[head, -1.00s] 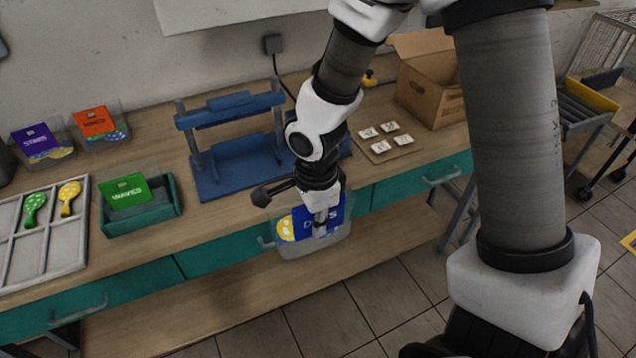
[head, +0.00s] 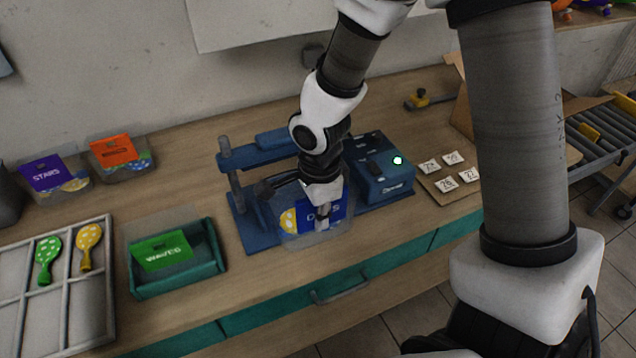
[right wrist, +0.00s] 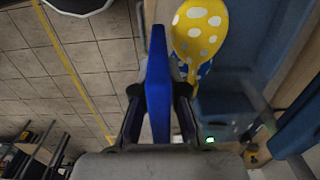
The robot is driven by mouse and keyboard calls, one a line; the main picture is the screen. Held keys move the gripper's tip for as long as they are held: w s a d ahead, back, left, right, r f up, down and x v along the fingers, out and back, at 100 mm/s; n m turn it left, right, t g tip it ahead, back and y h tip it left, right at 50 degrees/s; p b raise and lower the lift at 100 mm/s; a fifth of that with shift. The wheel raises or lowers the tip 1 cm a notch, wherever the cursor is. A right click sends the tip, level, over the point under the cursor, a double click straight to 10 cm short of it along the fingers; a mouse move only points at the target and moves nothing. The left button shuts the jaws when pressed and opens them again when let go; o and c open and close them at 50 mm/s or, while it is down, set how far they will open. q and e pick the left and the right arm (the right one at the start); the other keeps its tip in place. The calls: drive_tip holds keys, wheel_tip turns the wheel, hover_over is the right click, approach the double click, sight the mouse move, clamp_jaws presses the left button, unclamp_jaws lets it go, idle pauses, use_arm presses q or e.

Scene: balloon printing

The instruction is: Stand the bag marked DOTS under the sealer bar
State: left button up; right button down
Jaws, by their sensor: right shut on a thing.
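The bag marked DOTS (head: 290,221) is clear with a blue header and shows yellow and blue dotted balloons. My right gripper (head: 323,212) is shut on its blue header and holds it upright in front of the blue sealer (head: 244,228). In the right wrist view the blue header (right wrist: 158,85) stands between the fingers (right wrist: 158,110), with a yellow dotted balloon (right wrist: 200,30) beside it. The sealer bar (head: 262,152) is behind the bag, partly hidden by my right arm. I cannot tell whether the bag touches the sealer base. My left gripper is not in view.
The green bin with the WAVES bag (head: 165,250) stands left of the sealer. The STARS bag (head: 52,177) and an orange-topped bag (head: 115,152) stand behind it. A divided tray (head: 20,325) is far left. Numbered tags (head: 446,183) and a cardboard box are right.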

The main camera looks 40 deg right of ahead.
sight(299, 196)
drive_tip(key=shift+f, duration=0.6)
drive_tip(key=f+b, duration=0.1)
drive_tip(key=w+f, duration=0.1)
drive_tip(key=f, duration=0.1)
drive_tip(key=w+f+b, duration=0.1)
drive_tip(key=shift+d+f+b, duration=0.2)
drive_tip(key=shift+b, duration=0.15)
drive_tip(key=shift+w+d+r+p, duration=0.1)
drive_tip(key=shift+w+r+p, duration=0.25)
drive_tip(key=shift+p, duration=0.25)
drive_tip(key=w+p, duration=0.1)
drive_tip(key=w, duration=0.1)
drive_tip(key=w+d+p, duration=0.1)
drive_tip(key=w, duration=0.1)
drive_tip(key=w+f+p, duration=0.1)
drive_tip(key=w, duration=0.1)
drive_tip(key=shift+w+d, duration=0.35)
drive_tip(key=shift+w, duration=0.05)
drive_tip(key=shift+w+d, duration=0.1)
drive_tip(key=shift+w, duration=0.4)
drive_tip(key=c, duration=1.2)
unclamp_jaws()
drive_tip(key=shift+o, duration=0.2)
